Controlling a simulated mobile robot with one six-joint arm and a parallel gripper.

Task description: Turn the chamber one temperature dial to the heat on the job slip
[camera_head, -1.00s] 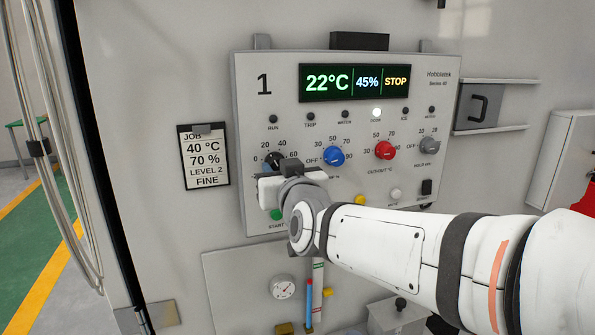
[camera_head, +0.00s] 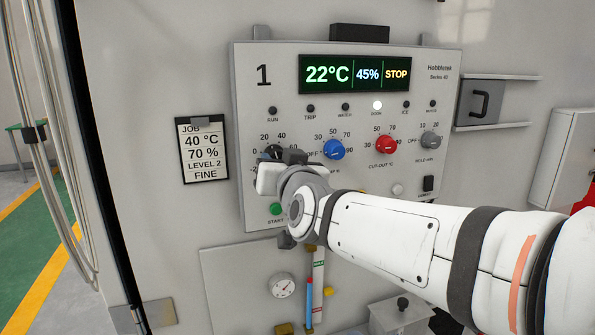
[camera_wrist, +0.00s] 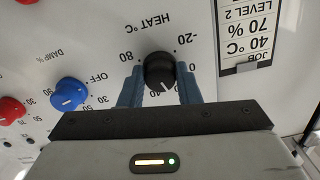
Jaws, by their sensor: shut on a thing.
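The chamber one heat dial is a black knob with a white pointer line, at the left of the control panel (camera_head: 449,110). In the wrist view, which is upside down, the dial (camera_wrist: 159,70) sits between the blue fingers of my gripper (camera_wrist: 160,88), shut on its sides. Its pointer lies on the 20–40 side of the scale; the exact mark is hard to read. In the head view my gripper (camera_head: 284,164) partly covers the dial. The job slip (camera_head: 202,150) reads 40 °C, 70 %, level 2, fine. The display (camera_head: 354,75) reads 22°C, 45%, STOP.
A blue dial (camera_head: 334,150), a red dial (camera_head: 386,145) and a grey dial (camera_head: 431,140) stand right of the heat dial. The green start button (camera_head: 276,209) is just below my gripper. A gauge (camera_head: 282,287) sits below the panel.

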